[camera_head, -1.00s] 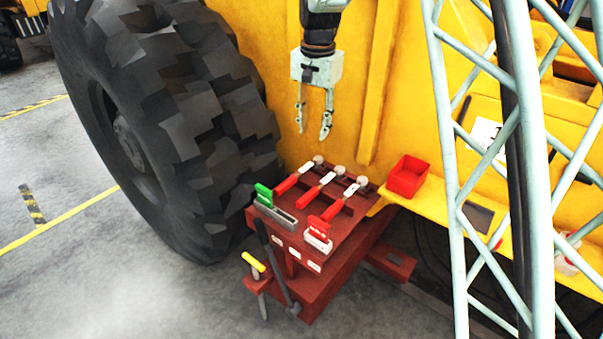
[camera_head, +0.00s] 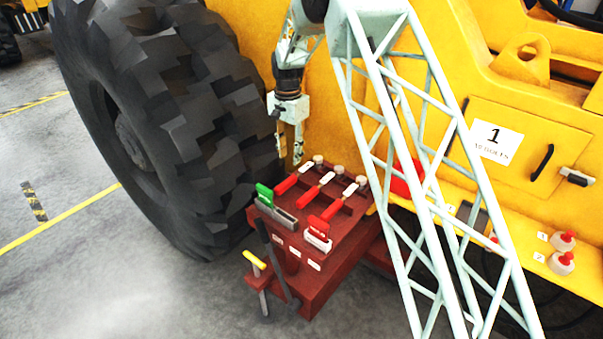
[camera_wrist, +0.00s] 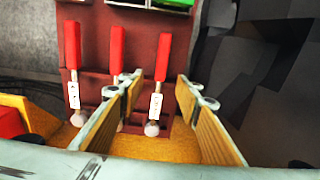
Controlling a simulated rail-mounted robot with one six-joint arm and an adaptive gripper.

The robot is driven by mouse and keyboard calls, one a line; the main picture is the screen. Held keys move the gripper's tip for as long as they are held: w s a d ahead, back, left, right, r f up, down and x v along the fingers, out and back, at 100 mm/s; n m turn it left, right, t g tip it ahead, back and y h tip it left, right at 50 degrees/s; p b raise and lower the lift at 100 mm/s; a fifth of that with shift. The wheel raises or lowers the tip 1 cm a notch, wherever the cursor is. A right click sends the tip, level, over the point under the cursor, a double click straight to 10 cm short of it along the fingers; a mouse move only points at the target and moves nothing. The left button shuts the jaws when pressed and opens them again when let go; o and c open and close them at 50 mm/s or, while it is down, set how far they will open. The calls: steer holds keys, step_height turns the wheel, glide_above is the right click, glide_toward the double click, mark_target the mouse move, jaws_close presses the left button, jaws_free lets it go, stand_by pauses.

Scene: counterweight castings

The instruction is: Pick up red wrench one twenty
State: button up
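Three wrenches with red handles, pale label plates and round metal ends lie side by side on a dark red rack (camera_head: 262,218): a left one (camera_head: 286,185), a middle one (camera_head: 311,192) and a right one (camera_head: 334,207). Their label text is too small to read, so I cannot tell which is one twenty. My gripper (camera_head: 290,157) is open and empty, above the rack's far left end. In the wrist view, my gripper's fingers (camera_wrist: 160,84) stand either side of the wrench nearest the tyre (camera_wrist: 163,58), apart from it. The middle wrench (camera_wrist: 117,62) is partly hidden behind a finger.
A big tyre (camera_head: 190,110) rises close on the left. The yellow machine body (camera_head: 250,40) is behind. A red bin (camera_head: 402,180) is partly hidden by my arm.

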mark_target(290, 179)
steer(key=shift+w+a+f, duration=0.15)
steer(key=shift+a+f, duration=0.1)
steer(key=shift+f, duration=0.25)
steer(key=shift+f+b, duration=0.4)
steer(key=shift+f, duration=3.9)
steer(key=shift+f+b, duration=0.4)
steer(key=shift+f, duration=2.25)
steer(key=shift+c, duration=0.2)
jaws_close()
